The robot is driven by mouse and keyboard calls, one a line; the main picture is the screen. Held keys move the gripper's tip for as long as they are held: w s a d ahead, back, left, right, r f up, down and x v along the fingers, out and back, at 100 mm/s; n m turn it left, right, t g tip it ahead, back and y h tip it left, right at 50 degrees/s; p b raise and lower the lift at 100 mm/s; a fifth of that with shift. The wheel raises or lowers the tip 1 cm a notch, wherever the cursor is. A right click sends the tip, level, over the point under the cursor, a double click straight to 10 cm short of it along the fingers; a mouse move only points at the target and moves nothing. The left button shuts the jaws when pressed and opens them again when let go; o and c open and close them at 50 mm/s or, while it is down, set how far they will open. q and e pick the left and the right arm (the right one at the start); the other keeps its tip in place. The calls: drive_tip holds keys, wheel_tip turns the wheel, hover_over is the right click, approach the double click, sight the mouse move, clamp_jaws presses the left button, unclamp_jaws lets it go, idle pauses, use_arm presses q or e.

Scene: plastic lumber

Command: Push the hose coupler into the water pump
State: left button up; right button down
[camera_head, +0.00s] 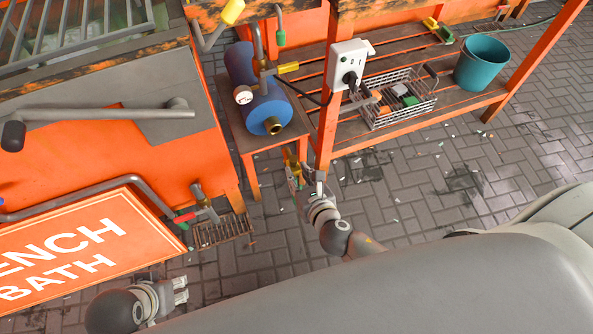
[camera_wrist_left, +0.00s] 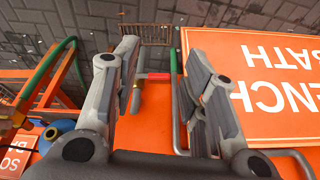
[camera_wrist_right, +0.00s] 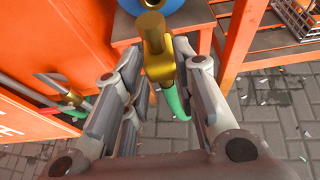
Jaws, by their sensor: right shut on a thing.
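The water pump (camera_head: 240,68) is a blue cylinder with a gauge, lying on a low orange-framed wooden shelf. Its brass port (camera_head: 273,126) faces the near side. My right gripper (camera_head: 305,172) is below and near that port, shut on the brass hose coupler (camera_wrist_right: 158,62). The green hose (camera_wrist_right: 174,100) hangs from the coupler between the fingers. In the right wrist view the coupler's tip points up toward the blue pump (camera_wrist_right: 155,5) and overlaps the shelf edge; whether they touch cannot be told. My left gripper (camera_head: 180,290) is open and empty, away at the lower left.
A white socket box (camera_head: 347,62) with a black plug is on the orange post beside the pump. A wire basket (camera_head: 392,98) and a teal bucket (camera_head: 482,64) stand on the right shelf. The orange quench bath (camera_head: 150,165) fills the left. The paved floor right is mostly clear.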

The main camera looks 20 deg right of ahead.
sight(290, 160)
use_arm(q)
drive_tip(key=shift+s+r, duration=0.1)
use_arm(e)
drive_tip(key=shift+s+f, duration=0.1)
idle(0.3)
drive_tip(key=shift+p, duration=0.4)
drive_tip(key=w, duration=0.2)
drive_tip(key=shift+w+a+f+p, duration=0.1)
drive_tip(key=shift+w+f+p, duration=0.1)
drive_tip(key=shift+w+p, duration=0.15)
drive_tip(key=shift+w+f, duration=0.15)
drive_tip(key=shift+w, duration=0.8)
drive_tip(key=shift+w+f, duration=0.15)
drive_tip(key=shift+w, duration=0.8)
drive_tip(key=shift+w+p, duration=0.35)
drive_tip(key=shift+w, duration=0.15)
use_arm(q)
drive_tip(key=s+x, duration=0.1)
drive_tip(key=x, duration=0.7)
drive_tip(key=shift+d, duration=0.1)
